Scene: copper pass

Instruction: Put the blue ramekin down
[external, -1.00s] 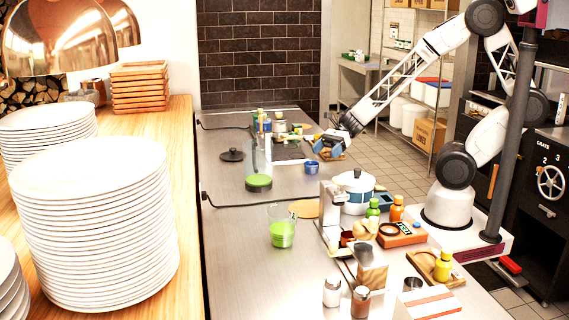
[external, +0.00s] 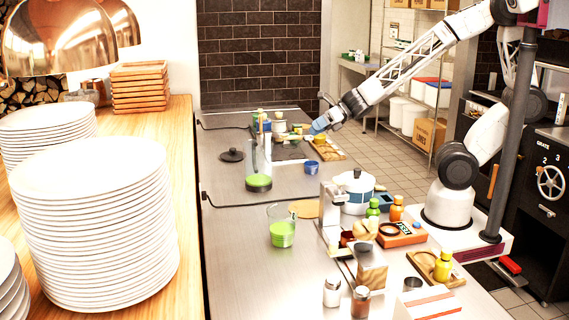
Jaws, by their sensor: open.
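The small blue ramekin (external: 311,167) stands upright on the steel counter (external: 222,262), near the front of the dark hob area. My gripper (external: 312,130) is open and above the ramekin, apart from it, over the far part of the counter. Its blue finger parts show, but the space between the fingertips is too small to make out.
A wooden board (external: 330,152) with small items lies just behind the ramekin. A black lid (external: 232,155) and a glass with a green base (external: 258,182) stand to the left. A white-and-blue pot (external: 356,193) stands nearer. Bare counter lies between glass and pot.

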